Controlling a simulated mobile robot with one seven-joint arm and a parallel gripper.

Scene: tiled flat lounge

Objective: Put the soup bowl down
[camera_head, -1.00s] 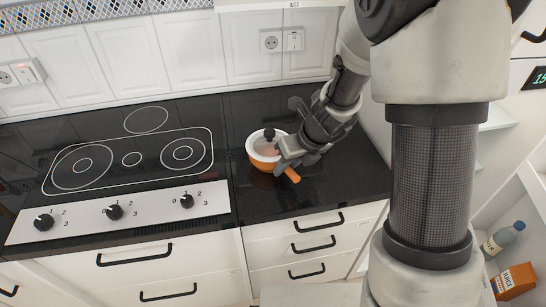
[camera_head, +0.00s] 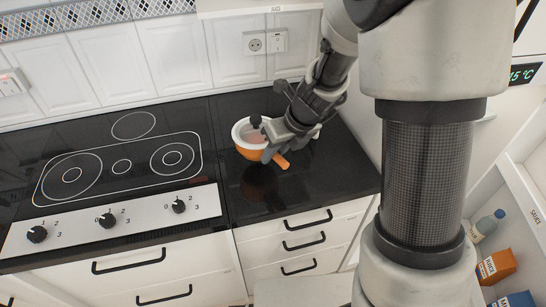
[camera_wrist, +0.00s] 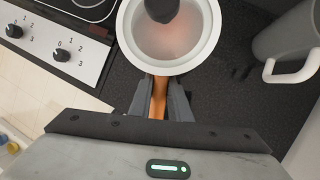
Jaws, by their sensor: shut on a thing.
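The soup bowl (camera_head: 245,150) is orange outside and white inside, with a white rim and an orange handle. In the head view it is over the dark counter right of the hob, with a gap between it and its reflection. A black-tipped object stands inside it. In the wrist view the bowl's white rim (camera_wrist: 126,40) is at the top centre, and the contents look pinkish. My gripper (camera_head: 271,152) is shut on the handle; in the wrist view its fingers (camera_wrist: 160,92) flank the handle. The fingers partly hide the bowl's right side in the head view.
The black hob (camera_head: 120,168) with its knobs lies to the left. The dark counter (camera_head: 320,190) is clear in front and to the right of the bowl. A grey mug (camera_wrist: 285,35) stands at the right in the wrist view. A white wall is behind.

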